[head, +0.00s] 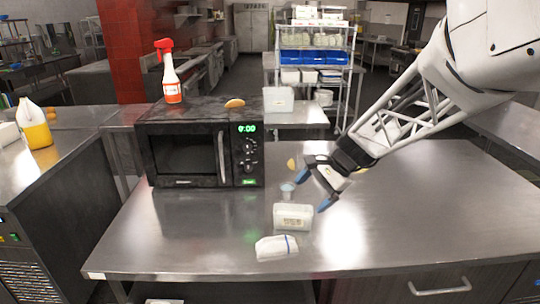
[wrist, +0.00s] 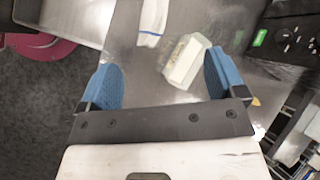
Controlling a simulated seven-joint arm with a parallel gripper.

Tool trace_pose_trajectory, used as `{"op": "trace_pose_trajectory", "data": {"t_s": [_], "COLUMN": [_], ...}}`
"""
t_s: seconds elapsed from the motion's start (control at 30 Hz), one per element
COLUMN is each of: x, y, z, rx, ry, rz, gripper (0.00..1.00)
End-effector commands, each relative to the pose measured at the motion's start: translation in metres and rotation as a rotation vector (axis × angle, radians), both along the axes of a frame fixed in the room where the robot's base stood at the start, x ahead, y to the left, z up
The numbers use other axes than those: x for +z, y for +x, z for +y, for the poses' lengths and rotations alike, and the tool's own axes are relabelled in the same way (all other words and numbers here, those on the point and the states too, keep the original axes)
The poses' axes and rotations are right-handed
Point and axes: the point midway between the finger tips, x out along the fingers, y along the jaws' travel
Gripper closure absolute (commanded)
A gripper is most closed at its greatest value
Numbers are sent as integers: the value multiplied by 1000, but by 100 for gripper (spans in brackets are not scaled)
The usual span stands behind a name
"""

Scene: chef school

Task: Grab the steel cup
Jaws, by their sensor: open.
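A small pale, shiny cup (head: 287,190) stands on the steel table, behind the white tub and in front of the microwave's right side. It looks like the steel cup, but it is too small to be sure of its material. My gripper (head: 313,190) is open and empty, just right of the cup in the head view, with its blue fingers pointing down and left. In the wrist view the open blue fingers of my gripper (wrist: 165,78) have nothing between them. I cannot make out the cup in the wrist view.
A white labelled tub (head: 293,217) and a white bag (head: 276,247) lie in front of the cup. A black microwave (head: 205,150) stands behind left, with a spray bottle (head: 170,75) on top. The table's right side is clear.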

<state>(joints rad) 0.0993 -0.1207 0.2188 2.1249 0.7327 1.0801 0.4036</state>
Motion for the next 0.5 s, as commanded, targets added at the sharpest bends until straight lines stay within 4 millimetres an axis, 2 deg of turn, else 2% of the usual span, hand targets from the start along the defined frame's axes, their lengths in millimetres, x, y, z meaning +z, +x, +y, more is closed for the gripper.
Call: {"op": "trace_pose_trajectory", "data": {"t_s": [0.5], "x": [-41], "y": [99], "z": [-2], "rx": [-247], "ry": [220], "rz": [170], "gripper": [11]}}
